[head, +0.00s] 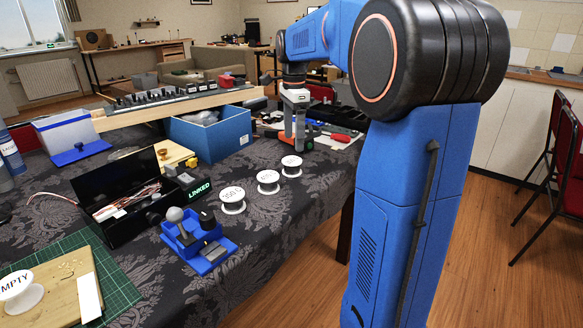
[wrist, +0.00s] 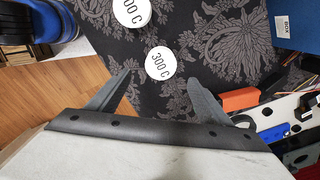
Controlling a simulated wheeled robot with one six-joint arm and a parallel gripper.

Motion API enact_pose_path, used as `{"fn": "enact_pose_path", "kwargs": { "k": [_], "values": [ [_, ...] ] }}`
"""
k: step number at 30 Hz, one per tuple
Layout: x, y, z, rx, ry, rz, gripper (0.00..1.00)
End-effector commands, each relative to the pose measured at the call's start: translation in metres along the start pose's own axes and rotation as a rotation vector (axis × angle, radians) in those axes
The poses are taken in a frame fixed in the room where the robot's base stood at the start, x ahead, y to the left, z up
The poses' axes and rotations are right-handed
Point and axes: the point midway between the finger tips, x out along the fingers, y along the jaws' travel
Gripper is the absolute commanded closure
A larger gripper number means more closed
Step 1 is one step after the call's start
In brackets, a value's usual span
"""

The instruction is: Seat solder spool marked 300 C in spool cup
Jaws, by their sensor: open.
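The spool marked 300 C (wrist: 161,63) stands on the dark patterned cloth, its white round label facing up. In the wrist view it lies just ahead of and between my gripper's (wrist: 160,78) spread fingertips, with nothing held. In the head view my gripper (head: 298,147) points down beside the farthest white spool (head: 291,163) of a row; that label is too small to read. Another spool (wrist: 130,10) is partly cut off in the wrist view, its label ending in "00 C". A blue holder (head: 216,262) with small dark parts stands nearer; I cannot tell which part is the spool cup.
Two more white spools (head: 232,198) (head: 268,180) stand in the row. A spool marked EMPTY (head: 18,296) sits front left. Tools (head: 335,135) lie near my gripper.

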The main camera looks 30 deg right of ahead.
Motion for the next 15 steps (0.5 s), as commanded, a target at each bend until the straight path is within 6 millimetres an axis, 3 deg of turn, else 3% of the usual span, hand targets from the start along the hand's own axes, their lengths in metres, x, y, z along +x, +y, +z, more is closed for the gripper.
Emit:
{"fn": "enact_pose_path", "kwargs": {
  "k": [6, 15],
  "values": [
    [0.032, 0.000, 0.000, 0.000, 0.000, 0.001, 0.28],
    [0.052, 0.000, 0.000, -0.001, 0.000, 0.002, 0.28]
  ]
}}
